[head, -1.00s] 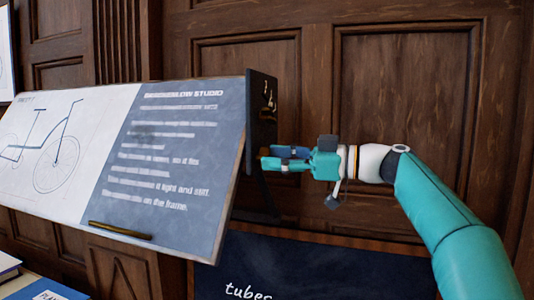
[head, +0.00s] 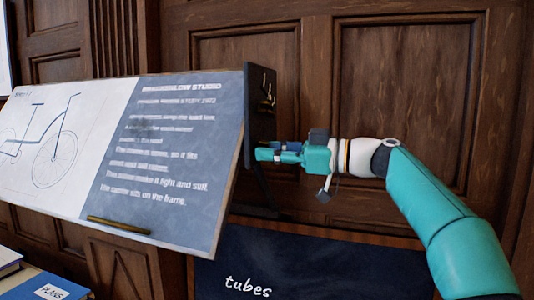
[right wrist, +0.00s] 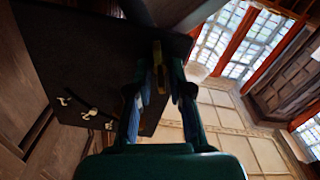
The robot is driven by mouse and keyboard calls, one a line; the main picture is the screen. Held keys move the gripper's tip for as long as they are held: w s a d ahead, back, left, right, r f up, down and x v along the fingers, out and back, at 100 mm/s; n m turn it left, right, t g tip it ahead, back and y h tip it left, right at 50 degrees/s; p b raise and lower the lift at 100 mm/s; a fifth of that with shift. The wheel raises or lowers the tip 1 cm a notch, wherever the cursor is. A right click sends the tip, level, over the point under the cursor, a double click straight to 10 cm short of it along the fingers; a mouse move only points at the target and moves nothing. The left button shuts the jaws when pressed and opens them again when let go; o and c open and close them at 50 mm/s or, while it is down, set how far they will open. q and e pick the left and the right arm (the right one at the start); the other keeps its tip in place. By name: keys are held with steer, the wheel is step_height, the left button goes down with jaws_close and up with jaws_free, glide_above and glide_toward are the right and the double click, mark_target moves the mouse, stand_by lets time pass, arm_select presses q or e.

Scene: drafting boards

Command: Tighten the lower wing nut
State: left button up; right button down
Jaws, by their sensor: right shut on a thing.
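The drafting board (head: 165,208) stands tilted at the left in the head view, with a dark plate (head: 260,85) at its right end. My right gripper (head: 262,150) is at the lower part of this plate, coming from the right. In the right wrist view, its fingers (right wrist: 160,75) are shut on a brass piece, the lower wing nut (right wrist: 158,66), at the edge of the dark plate (right wrist: 80,60). In the head view the fingers hide this nut. Brass fittings (head: 267,98) show higher on the plate. My left gripper is not in view.
A dark chalkboard lettered "tubes" (head: 320,265) stands below my right arm. Wood panelling (head: 405,90) is behind.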

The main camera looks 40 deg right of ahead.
steer(key=shift+f+m, duration=0.3)
steer(key=shift+m, duration=0.6)
stand_by(0.5)
steer(key=shift+w+m, duration=0.1)
steer(key=shift+m, duration=1.5)
stand_by(0.5)
steer(key=c, duration=1.1)
jaws_free()
steer(key=shift+r, duration=0.1)
steer(key=shift+o, duration=0.2)
steer(key=shift+r, duration=0.1)
steer(key=shift+d, duration=0.1)
